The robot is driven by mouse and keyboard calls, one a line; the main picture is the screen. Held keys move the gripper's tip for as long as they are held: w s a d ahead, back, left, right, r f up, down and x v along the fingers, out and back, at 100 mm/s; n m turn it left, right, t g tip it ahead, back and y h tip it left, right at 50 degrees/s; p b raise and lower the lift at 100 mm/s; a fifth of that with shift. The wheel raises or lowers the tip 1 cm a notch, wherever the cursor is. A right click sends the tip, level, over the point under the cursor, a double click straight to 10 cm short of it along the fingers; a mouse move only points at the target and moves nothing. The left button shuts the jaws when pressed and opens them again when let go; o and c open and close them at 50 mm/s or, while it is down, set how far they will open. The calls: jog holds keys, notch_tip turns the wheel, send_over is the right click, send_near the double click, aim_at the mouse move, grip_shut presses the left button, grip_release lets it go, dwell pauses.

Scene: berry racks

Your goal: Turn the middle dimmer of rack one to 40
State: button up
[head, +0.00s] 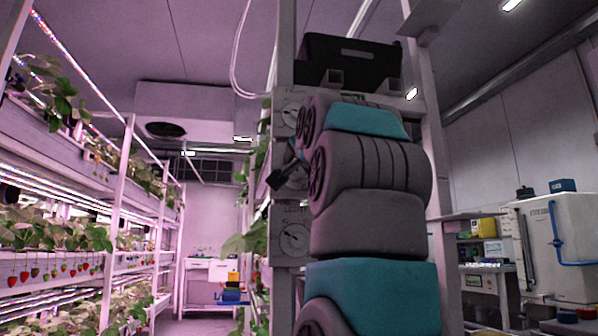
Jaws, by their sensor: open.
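Three dimmer panels sit one above another on the white post of the rack end. The top dimmer (288,116) is partly covered by my arm. The middle dimmer (291,191) is mostly hidden behind my gripper and arm, so its setting cannot be read. The bottom dimmer (294,237) shows a round dial with a dark pointer. My gripper (275,181) is small and dark in the head view, at the height of the middle dimmer, with its jaws open. Whether it touches the knob cannot be told.
My arm fills the centre in front of the rack end. A black crate (350,62) sits on top of the rack. Strawberry racks (118,195) line the left, with an aisle between. A white tank (550,245) and a shelf with boxes stand at the right.

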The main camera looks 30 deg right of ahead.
jog(key=b+v, duration=0.2)
jog(key=v, duration=0.5)
jog(key=shift+s, duration=0.4)
jog(key=shift+a, duration=0.1)
